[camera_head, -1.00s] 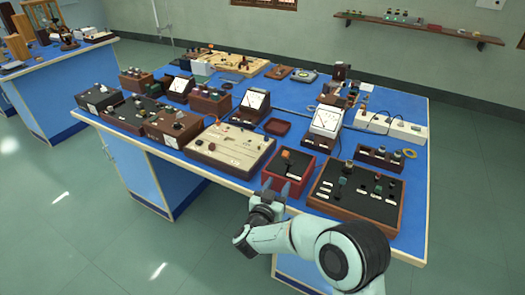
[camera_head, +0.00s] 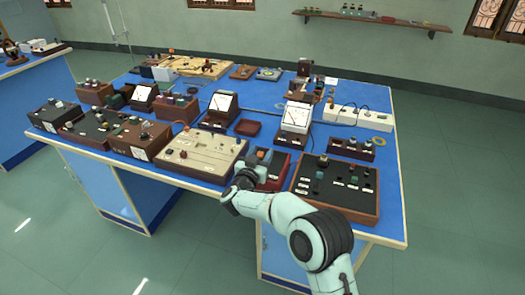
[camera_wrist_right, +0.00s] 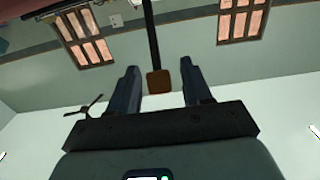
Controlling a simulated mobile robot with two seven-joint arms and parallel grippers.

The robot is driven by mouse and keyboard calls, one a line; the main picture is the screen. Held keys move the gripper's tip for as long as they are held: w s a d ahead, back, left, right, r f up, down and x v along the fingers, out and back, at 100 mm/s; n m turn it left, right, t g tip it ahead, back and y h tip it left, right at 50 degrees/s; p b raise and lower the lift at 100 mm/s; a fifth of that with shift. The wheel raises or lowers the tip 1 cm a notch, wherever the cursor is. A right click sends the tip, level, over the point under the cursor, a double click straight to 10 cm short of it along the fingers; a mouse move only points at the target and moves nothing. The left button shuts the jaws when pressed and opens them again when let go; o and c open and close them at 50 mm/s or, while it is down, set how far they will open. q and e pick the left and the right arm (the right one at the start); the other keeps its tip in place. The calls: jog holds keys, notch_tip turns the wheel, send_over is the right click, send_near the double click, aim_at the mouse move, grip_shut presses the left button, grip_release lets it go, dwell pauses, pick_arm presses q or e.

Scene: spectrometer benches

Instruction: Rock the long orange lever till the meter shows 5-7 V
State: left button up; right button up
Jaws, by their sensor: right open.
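The lever's orange-brown knob (camera_wrist_right: 159,81) sits on a dark rod between the two fingers of my right gripper (camera_wrist_right: 158,84) in the right wrist view, with a gap on each side. In the head view the orange knob (camera_head: 261,154) shows at my right gripper (camera_head: 258,164), above a red-sided box (camera_head: 280,172) at the bench's front edge. My right gripper is open around the knob. A white-faced meter (camera_head: 298,116) stands behind the box, and another meter (camera_head: 221,103) stands to its left. Their readings are too small to tell. My left gripper is not in view.
A cream panel box (camera_head: 203,155) stands left of the red box. A dark panel with knobs (camera_head: 337,187) stands close on its right. A small empty dark red tray (camera_head: 247,128) lies behind. Bare blue bench top (camera_head: 388,150) shows at the right edge.

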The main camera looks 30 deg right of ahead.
jog(key=shift+x, duration=0.8)
grip_shut()
jog(key=shift+p, duration=0.35)
jog(key=w+d+r+g+y+p, duration=0.1)
jog(key=w+d+g+y+p, duration=0.1)
jog(key=p, duration=0.7)
jog(key=shift+r+p, duration=0.1)
jog(key=shift+p, duration=0.25)
jog(key=shift+w+d, duration=0.15)
jog(key=shift+d, duration=0.1)
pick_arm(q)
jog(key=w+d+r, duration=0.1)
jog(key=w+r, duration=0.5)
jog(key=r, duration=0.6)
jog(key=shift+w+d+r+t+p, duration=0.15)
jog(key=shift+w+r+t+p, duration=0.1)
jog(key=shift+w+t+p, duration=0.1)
pick_arm(e)
jog(key=shift+w+d+f, duration=0.25)
jog(key=shift+d+f, duration=0.1)
jog(key=shift+d, duration=0.1)
jog(key=shift+f, duration=0.1)
